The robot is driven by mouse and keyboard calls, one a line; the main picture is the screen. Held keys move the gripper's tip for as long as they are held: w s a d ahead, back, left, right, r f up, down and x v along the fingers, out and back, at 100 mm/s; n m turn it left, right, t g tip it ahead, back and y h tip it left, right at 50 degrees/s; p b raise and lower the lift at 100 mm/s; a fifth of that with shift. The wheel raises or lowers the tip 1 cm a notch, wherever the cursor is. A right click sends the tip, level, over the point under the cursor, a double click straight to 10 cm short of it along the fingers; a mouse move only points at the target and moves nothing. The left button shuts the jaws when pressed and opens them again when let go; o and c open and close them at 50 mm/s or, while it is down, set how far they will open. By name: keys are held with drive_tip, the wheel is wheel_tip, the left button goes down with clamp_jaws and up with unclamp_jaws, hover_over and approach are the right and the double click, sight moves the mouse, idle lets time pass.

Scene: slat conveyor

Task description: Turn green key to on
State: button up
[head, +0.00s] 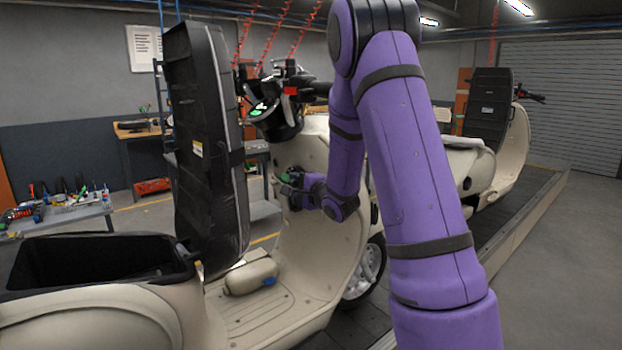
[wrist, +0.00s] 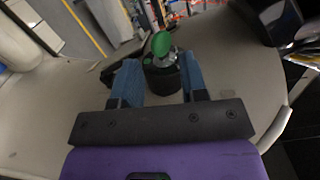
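The green key (wrist: 161,43) shows in the wrist view, standing in a metal lock on a black cylindrical housing (wrist: 162,78) on the scooter's cream front panel. I cannot tell whether the fingers touch the housing.
The cream scooter (head: 318,250) stands on the slat conveyor, its black seat (head: 205,140) raised over an open storage box (head: 95,262). The handlebar (head: 290,88) is above my gripper. A second scooter (head: 490,160) stands behind. A tool table (head: 65,215) is at left.

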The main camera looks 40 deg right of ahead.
drive_tip(key=s+a+r+n+g+h, duration=0.1)
drive_tip(key=s+a+r+n+g, duration=0.2)
drive_tip(key=s, duration=0.4)
drive_tip(key=s+a+r+n+g+h, duration=0.1)
drive_tip(key=s+a+r+n, duration=0.3)
drive_tip(key=s, duration=0.4)
drive_tip(key=s+a+r+n+g, duration=0.3)
drive_tip(key=s+a+n+g, duration=0.1)
drive_tip(key=s, duration=0.4)
drive_tip(key=shift+a+r+n+g+h, duration=0.3)
drive_tip(key=shift+a+h, duration=0.1)
drive_tip(key=shift+a, duration=0.2)
drive_tip(key=shift+v, duration=2.95)
